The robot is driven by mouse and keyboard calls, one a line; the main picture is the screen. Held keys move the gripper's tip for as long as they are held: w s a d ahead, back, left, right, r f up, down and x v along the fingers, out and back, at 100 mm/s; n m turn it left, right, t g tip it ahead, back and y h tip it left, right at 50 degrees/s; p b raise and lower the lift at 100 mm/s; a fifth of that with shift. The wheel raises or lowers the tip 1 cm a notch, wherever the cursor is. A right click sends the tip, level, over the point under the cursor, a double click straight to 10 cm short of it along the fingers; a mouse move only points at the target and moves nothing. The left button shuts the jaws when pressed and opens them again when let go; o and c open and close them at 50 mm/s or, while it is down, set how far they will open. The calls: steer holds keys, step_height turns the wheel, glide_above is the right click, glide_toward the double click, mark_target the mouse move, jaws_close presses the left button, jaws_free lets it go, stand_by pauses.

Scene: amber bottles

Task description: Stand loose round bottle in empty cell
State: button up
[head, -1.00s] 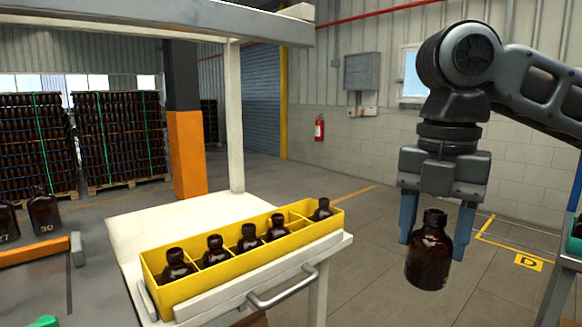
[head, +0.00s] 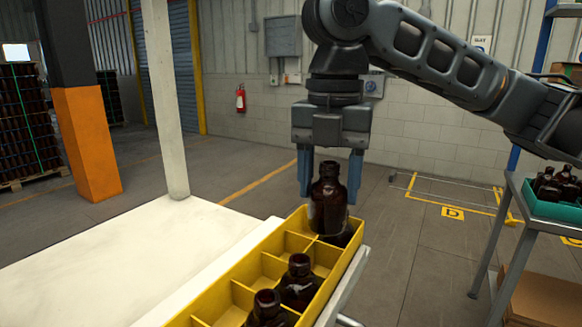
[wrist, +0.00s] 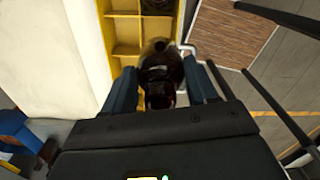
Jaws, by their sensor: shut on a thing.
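A dark amber round bottle (head: 328,205) hangs upright between the fingers of my gripper (head: 330,188), which is shut on it. In the head view it overlaps the far end of the yellow crate (head: 232,272); whether its base is inside a cell I cannot tell. Dark glass shows just below it, partly hidden. Two amber bottles (head: 299,284) (head: 266,309) stand nearer in the crate's right row. Bare cells show in the left row and between the nearer bottles and the held one.
The crate sits on a white bench (head: 110,255) with a white post (head: 163,100). At right, a grey table (head: 545,215) bears a teal tray (head: 545,207) of bottles, with a cardboard box (head: 540,298) below. Open floor lies between.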

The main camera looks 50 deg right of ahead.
mark_target(323, 231)
steer(key=shift+w+f, duration=0.1)
steer(key=shift+w, duration=0.2)
step_height(323, 231, down, 4)
steer(key=b, duration=0.4)
steer(key=shift+r, duration=0.25)
steer(key=shift+f+b, duration=1.05)
steer(key=shift+f, duration=1.05)
steer(key=shift+f, duration=0.2)
steer(key=shift+f, duration=0.15)
steer(key=o, duration=1.2)
step_height(323, 231, up, 8)
steer(key=shift+f, duration=0.1)
